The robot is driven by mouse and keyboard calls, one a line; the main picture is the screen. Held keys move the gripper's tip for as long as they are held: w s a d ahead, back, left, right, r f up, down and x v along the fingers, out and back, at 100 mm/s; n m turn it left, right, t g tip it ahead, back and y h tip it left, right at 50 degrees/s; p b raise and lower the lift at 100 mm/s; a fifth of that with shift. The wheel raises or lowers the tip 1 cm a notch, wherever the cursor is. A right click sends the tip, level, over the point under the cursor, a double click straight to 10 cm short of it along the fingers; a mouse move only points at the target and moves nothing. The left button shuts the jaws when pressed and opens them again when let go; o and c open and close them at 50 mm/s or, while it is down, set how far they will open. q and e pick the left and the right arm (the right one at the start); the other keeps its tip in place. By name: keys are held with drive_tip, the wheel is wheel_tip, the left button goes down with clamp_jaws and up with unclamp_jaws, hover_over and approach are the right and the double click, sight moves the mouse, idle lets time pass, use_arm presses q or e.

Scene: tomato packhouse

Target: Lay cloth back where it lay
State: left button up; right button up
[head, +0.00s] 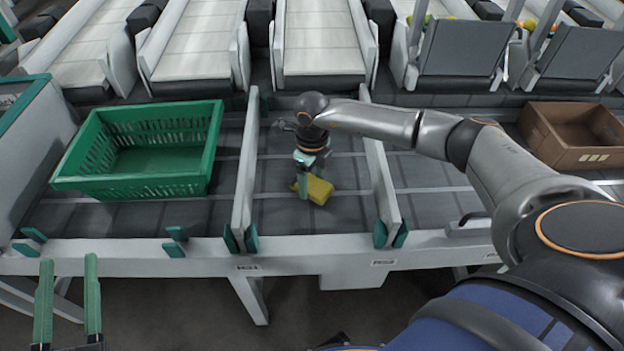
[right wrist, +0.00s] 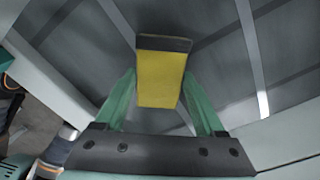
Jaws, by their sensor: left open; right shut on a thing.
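The cloth (head: 317,190) is a small yellow block-like piece in the middle bay of the packing bench. In the right wrist view the cloth (right wrist: 160,80) shows a yellow face with a dark strip along its far edge. My right gripper (head: 301,186) points down into this bay and is shut on the cloth, with one green finger on each side. I cannot tell whether the cloth touches the bench surface. My left gripper (head: 68,262) is open and empty, low at the left in front of the bench.
Pale dividers (head: 243,185) and (head: 382,185) bound the middle bay. A green crate (head: 210,150), empty, stands in the left bay. A brown carton (head: 560,157) stands at the right. Sloping chutes (head: 322,50) line the back. The bay's dark surface is otherwise clear.

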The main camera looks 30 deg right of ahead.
idle(0.3)
use_arm(q)
drive_tip(key=shift+f, duration=0.3)
drive_tip(key=shift+f, duration=0.15)
use_arm(e)
drive_tip(key=shift+f, duration=0.4)
drive_tip(key=o, duration=1.3)
drive_tip(key=shift+c, duration=1.1)
